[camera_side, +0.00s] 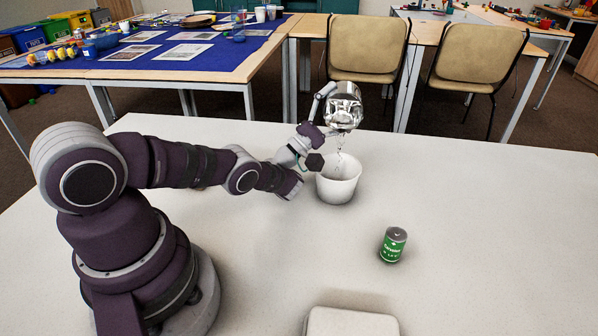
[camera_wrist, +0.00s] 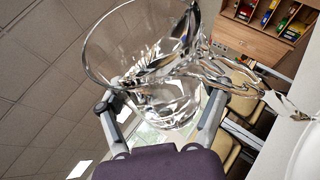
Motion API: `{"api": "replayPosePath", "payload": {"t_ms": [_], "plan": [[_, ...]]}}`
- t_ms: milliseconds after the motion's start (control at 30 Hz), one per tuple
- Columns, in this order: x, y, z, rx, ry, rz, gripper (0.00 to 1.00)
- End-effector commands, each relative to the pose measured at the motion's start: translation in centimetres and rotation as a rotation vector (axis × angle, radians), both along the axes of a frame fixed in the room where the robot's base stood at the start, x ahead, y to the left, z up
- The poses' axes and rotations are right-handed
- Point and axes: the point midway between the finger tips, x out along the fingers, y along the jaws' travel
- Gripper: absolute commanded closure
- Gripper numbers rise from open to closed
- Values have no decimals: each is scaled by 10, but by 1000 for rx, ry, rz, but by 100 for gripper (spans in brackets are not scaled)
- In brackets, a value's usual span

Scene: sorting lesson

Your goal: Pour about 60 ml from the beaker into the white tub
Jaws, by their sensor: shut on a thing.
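The clear beaker (camera_side: 343,106) is held above the white tub (camera_side: 338,188) and is tilted. A thin stream of clear liquid (camera_side: 340,158) runs from it down toward the tub's opening. My gripper (camera_side: 326,112) is shut on the beaker. In the wrist view the beaker (camera_wrist: 165,95) sits between the two fingers of my gripper (camera_wrist: 166,112), with liquid running off to the right. The tub's edge (camera_wrist: 305,150) shows at the right of the wrist view. The level inside the tub cannot be read.
A green can (camera_side: 393,245) stands on the white table (camera_side: 480,240), to the right of and nearer than the tub. A pale box-like object (camera_side: 350,322) is at the front edge of the picture. The table's right side is clear.

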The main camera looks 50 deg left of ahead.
Motion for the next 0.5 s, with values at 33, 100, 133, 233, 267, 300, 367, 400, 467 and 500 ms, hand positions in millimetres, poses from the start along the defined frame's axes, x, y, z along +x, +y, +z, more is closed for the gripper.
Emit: {"api": "replayPosePath", "payload": {"t_ms": [33, 100, 133, 233, 267, 300, 367, 400, 467, 500], "plan": [[0, 0, 0, 0, -5, -2, 68], [-1, 0, -1, 4, -10, -4, 68], [-1, 0, -1, 6, -14, -4, 68], [-1, -1, -1, 12, -24, -6, 68], [-1, -1, -1, 12, -26, -7, 68], [-2, -1, -1, 17, -29, -7, 68], [-2, -2, -2, 22, -35, -10, 68], [-2, -2, -2, 26, -38, -9, 68], [-2, -2, -2, 29, -43, -10, 68], [-2, -2, -2, 33, -46, -9, 68]]}}
